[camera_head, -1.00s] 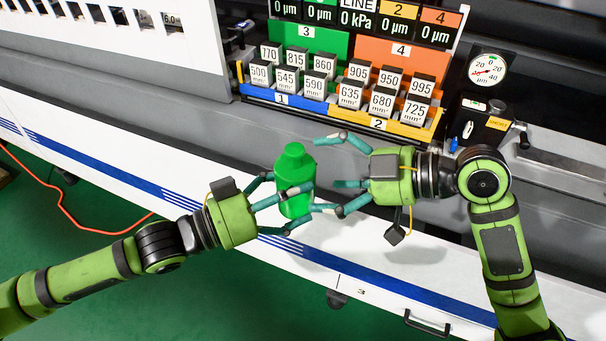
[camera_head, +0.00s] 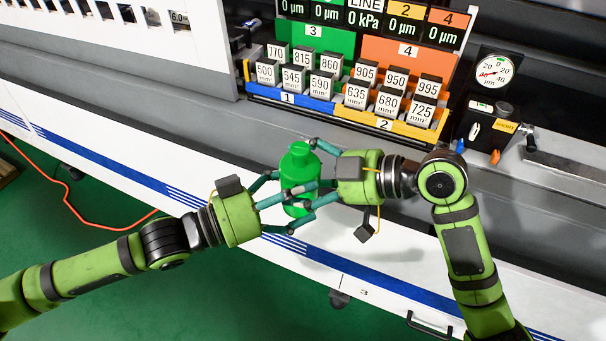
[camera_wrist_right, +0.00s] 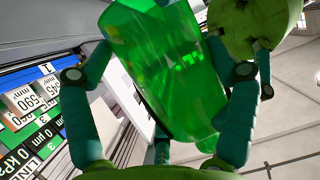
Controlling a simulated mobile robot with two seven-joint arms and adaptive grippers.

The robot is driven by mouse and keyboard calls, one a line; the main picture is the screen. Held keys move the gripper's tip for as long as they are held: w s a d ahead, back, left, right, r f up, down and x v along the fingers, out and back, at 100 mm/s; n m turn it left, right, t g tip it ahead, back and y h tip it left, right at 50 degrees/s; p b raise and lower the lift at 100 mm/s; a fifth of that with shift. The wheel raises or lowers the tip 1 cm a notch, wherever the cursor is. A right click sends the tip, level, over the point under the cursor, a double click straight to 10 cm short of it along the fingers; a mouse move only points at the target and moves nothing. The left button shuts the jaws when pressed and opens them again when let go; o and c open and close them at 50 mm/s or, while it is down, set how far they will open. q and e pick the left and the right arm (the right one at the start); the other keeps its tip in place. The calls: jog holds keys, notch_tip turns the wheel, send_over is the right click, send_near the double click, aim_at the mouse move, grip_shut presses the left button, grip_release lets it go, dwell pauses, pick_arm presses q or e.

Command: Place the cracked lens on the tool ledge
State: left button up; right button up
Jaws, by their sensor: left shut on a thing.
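No cracked lens can be made out in either view. A green bottle (camera_head: 297,165) with a green cap is upright above the front edge of the machine; it also fills the middle of the right wrist view (camera_wrist_right: 170,70). My left gripper (camera_head: 294,200) is shut on the bottle from the left. My right gripper (camera_head: 310,180) has its fingers around the bottle from the right, with gaps beside it, and looks open. I cannot tell which surface is the tool ledge; a grey ledge (camera_head: 205,128) runs along the machine behind the bottle.
A rack (camera_head: 440,137) of numbered blocks with blue and yellow front strips stands behind the grippers. A dial gauge (camera_head: 494,71) and a control box with knobs (camera_head: 488,125) are at the right. An orange cable (camera_head: 65,211) lies on the green floor at the left.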

pick_arm(q)
jog(key=o, duration=1.1)
jog(key=shift+d, duration=0.1)
jog(key=shift+s, duration=0.1)
